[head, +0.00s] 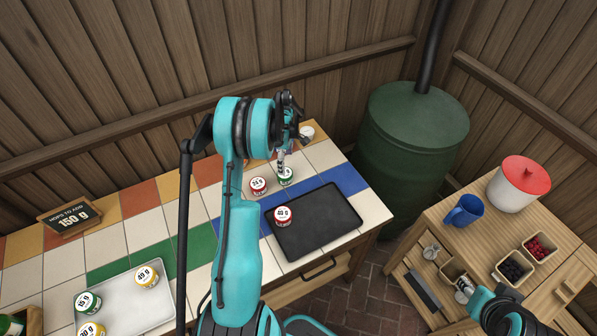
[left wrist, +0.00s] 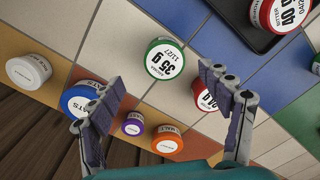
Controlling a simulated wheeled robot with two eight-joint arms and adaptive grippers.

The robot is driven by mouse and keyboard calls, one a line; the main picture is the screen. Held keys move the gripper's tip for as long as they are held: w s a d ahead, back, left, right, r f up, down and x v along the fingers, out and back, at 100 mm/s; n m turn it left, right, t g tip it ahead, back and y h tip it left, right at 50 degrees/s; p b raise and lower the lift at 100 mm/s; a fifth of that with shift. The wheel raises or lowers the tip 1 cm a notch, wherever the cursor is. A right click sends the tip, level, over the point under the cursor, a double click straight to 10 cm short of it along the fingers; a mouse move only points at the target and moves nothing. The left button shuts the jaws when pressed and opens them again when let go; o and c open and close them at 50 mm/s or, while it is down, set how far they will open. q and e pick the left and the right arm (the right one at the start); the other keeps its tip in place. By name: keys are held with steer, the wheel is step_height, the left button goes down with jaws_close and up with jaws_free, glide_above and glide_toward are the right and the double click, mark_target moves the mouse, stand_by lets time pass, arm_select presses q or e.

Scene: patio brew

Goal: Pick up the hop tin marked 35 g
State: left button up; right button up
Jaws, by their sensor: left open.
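The hop tin marked 35 g (left wrist: 165,60) has a green rim and a white lid and stands on the tiled counter; in the head view the green tin (head: 286,177) is partly covered by my gripper. My left gripper (head: 281,158) is open above it, and in the left wrist view its fingers (left wrist: 162,82) are spread with the tin beyond and between their tips, apart from it. A red tin (head: 258,186) stands close beside the green one; a finger partly hides it in the wrist view (left wrist: 203,97). My right gripper (head: 463,289) is over the wooden table; its jaws are unclear.
A red 40 g tin (head: 283,215) sits on a black tray (head: 322,222). A pale tray (head: 118,307) at left holds several tins.

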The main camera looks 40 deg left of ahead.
mark_target(285, 176)
arm_select(q)
step_height(285, 176, down, 2)
steer(key=shift+s+f, duration=0.1)
steer(key=shift+s, duration=0.05)
steer(key=f+b, duration=0.2)
steer(key=f, duration=0.2)
steer(key=shift+s+f, duration=0.15)
steer(key=shift+s, duration=0.05)
steer(key=shift+f, duration=0.4)
steer(key=shift+r, duration=0.1)
steer(key=c, duration=1.2)
